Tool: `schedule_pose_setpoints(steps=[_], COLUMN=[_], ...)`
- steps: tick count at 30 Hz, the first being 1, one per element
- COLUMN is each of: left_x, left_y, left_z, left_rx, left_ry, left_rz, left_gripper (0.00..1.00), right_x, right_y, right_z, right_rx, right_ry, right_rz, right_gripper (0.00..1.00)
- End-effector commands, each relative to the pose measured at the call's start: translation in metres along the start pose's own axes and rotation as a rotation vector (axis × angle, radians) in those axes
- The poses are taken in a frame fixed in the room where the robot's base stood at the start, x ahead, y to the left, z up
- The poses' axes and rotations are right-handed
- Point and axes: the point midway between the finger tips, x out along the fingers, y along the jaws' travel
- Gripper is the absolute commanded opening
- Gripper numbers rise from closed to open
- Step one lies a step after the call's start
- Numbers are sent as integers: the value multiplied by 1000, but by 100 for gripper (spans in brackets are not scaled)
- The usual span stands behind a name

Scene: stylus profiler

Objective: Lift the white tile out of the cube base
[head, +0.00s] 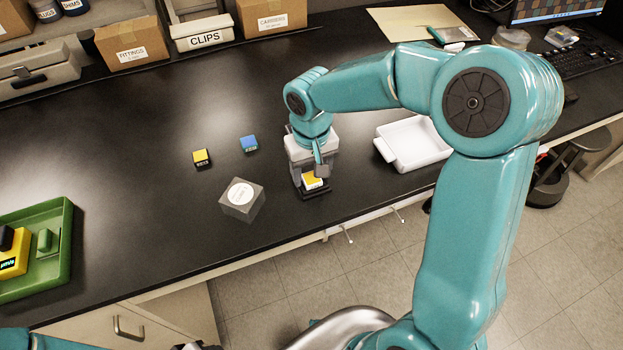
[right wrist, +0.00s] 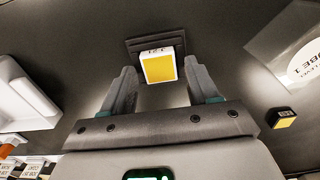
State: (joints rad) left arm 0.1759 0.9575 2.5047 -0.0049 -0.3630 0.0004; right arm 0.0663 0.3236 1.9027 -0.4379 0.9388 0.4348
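A small white-sided block with a yellow top, which I take as the white tile, (right wrist: 158,67) sits in a dark slotted base (right wrist: 133,45). In the head view the tile (head: 312,182) and base (head: 318,194) are near the table's front edge, partly hidden by my gripper. My right gripper (head: 309,172) points down over them. In the right wrist view its fingers are apart, one on each side of the tile, with visible gaps. A grey cube (head: 242,208) with a round white label stands to the left. My left gripper is not in view.
A yellow-topped block (head: 201,158) and a blue-topped block (head: 249,144) lie behind the grey cube. A white tray (head: 417,143) is right of my gripper. A green tray (head: 62,265) is at far left. Boxes line the back. The table between is clear.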

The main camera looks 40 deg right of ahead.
Motion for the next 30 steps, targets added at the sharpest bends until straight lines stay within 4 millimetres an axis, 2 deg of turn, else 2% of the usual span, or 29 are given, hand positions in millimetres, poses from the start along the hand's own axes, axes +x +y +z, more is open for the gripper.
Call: schedule_pose_setpoints(steps=[1,5,6,7,10,17,30], left_x=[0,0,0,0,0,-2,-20], left_y=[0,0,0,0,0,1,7], left_z=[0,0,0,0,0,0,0], left_rx=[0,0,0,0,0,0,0], left_ry=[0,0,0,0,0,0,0], left_rz=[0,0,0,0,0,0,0], left_gripper=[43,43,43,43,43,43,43], right_x=[0,0,0,0,0,-3,-28], right_y=[0,0,0,0,0,0,0], right_z=[0,0,0,0,0,0,0], right_rx=[0,0,0,0,0,0,0], right_ry=[0,0,0,0,0,0,0], right_rz=[0,0,0,0,0,0,0], right_gripper=[47,4,0,33,0,0,0])
